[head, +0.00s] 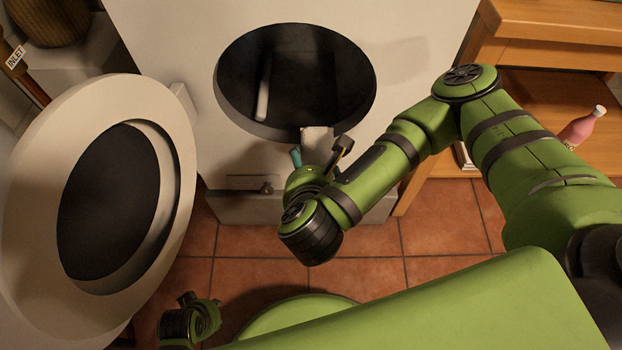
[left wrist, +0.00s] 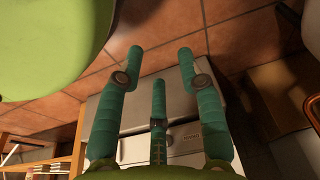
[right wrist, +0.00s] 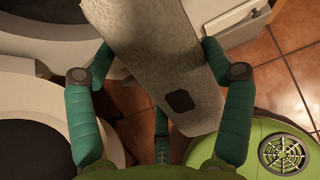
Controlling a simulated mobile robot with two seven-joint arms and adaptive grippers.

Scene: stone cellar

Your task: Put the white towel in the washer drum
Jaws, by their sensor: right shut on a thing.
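The white towel (right wrist: 140,40) is a long, pale, textured piece with a dark square patch, held between the fingers of my right gripper (right wrist: 158,48). In the head view a short pale part of the towel (head: 317,137) shows at the lower rim of the washer opening; my right gripper (head: 312,158) is just in front of it, mostly hidden by its wrist. The washer drum (head: 300,75) is a dark round opening with a pale bar inside. My left gripper (left wrist: 161,55) is open and empty, low in front of the washer.
The round washer door (head: 165,130) stands wide open on the left. A wooden shelf unit (head: 540,50) with a pink bottle (head: 583,128) is at the right. Tiled floor (head: 440,225) lies clear before the washer. An inlet label (head: 16,57) shows at far left.

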